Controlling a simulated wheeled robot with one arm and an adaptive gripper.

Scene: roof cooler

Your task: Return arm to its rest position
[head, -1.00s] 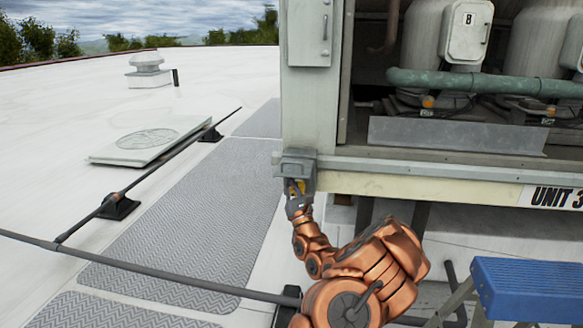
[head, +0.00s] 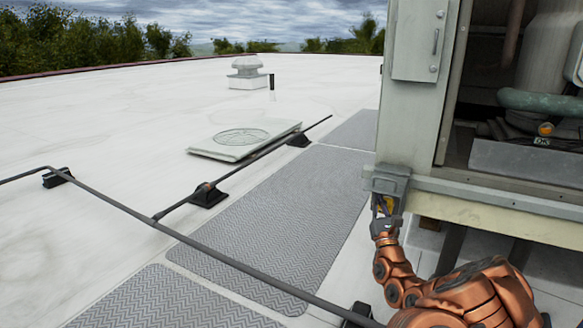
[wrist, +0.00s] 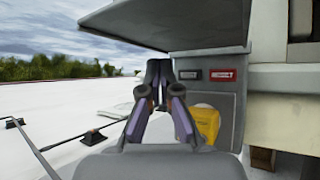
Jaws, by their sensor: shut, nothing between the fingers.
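My arm is copper-coloured and reaches up from the bottom right of the head view. My gripper (head: 383,208) is at the grey box (head: 388,180) on the lower corner of the cooler unit. In the wrist view my gripper (wrist: 158,68) has its dark fingertips together with nothing between them. The grey box (wrist: 240,118) is just beyond and to the right of the fingers, under a raised grey cover (wrist: 170,22). A yellow part (wrist: 206,124) and small dark and red labels show on it. I cannot tell whether the fingers touch the box.
The cooler unit (head: 410,110) stands at the right with pipes inside. A black pipe (head: 110,203) on supports crosses the white roof. Grey walkway mats (head: 290,215) lie left of my arm. A flat hatch (head: 240,138) and a vent (head: 248,72) are farther back. The roof at left is open.

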